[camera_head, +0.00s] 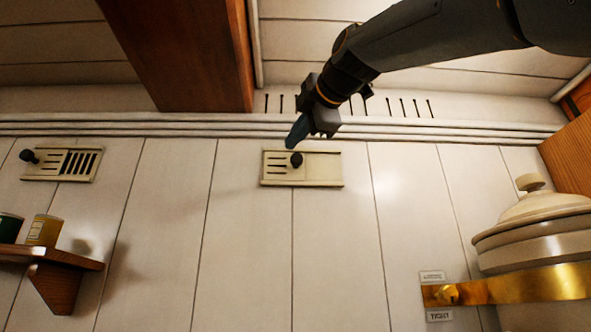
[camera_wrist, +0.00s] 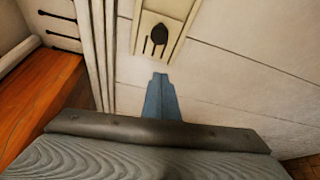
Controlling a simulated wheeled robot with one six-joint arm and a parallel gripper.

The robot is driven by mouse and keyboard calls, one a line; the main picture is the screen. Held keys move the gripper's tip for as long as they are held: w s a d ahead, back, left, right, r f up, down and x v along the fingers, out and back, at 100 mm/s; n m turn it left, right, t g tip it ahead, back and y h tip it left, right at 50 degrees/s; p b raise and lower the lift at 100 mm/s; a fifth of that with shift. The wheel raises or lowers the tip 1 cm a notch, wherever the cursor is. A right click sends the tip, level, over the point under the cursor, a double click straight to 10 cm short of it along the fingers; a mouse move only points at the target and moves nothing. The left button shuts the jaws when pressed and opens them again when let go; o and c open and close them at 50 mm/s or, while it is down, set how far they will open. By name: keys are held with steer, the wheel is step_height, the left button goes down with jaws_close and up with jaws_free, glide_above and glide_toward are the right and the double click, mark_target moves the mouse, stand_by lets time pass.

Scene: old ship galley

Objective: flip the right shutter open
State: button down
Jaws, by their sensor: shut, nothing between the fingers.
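The right shutter (camera_head: 322,170) is a cream vent plate on the white plank wall, with thin dark slots on its left part and a plain right part. Its black knob (camera_head: 296,160) stands left of the plate's middle. In the wrist view the shutter (camera_wrist: 174,18) is at the top, with the dark knob (camera_wrist: 159,34) and slots beside it. My gripper (camera_head: 293,143) is shut and empty, its blue fingertips just above the knob in the head view. In the wrist view the fingertips (camera_wrist: 160,76) show apart from the knob.
A left vent (camera_head: 50,178) shows wide dark slots, with its knob (camera_head: 28,156) at the left end. A wooden shelf (camera_head: 60,262) with tins is at lower left. A lidded pot (camera_head: 530,235) and brass band (camera_head: 510,291) are at lower right. A wooden beam (camera_head: 195,50) hangs above.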

mark_target(284, 162)
steer(key=w+p, duration=0.7)
steer(key=w, duration=0.2)
steer(key=shift+a+r, duration=0.2)
steer(key=shift+r, duration=0.1)
stand_by(0.5)
steer(key=shift+d, duration=0.1)
